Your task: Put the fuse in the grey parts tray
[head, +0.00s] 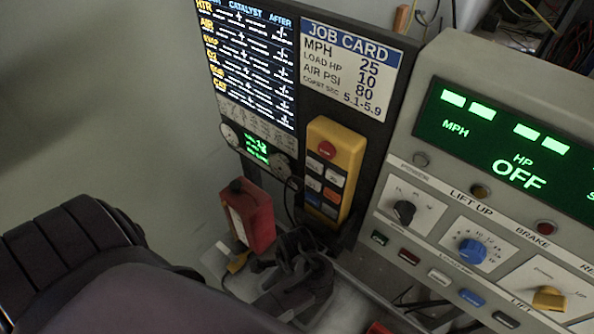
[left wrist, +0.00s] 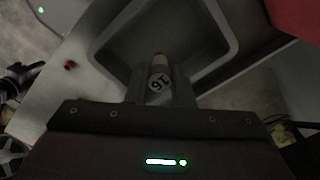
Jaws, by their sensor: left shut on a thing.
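In the left wrist view the grey parts tray (left wrist: 107,30) is ahead of my left gripper (left wrist: 160,80), with its raised rim around an empty-looking floor. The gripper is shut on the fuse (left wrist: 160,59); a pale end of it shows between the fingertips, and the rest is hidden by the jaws. In the head view my left arm fills the lower left, and I cannot make out fuse or tray. My right gripper is not in view.
A grey control console (head: 470,190) is at the right. In the left wrist view a small red piece (left wrist: 70,65) lies left of the tray.

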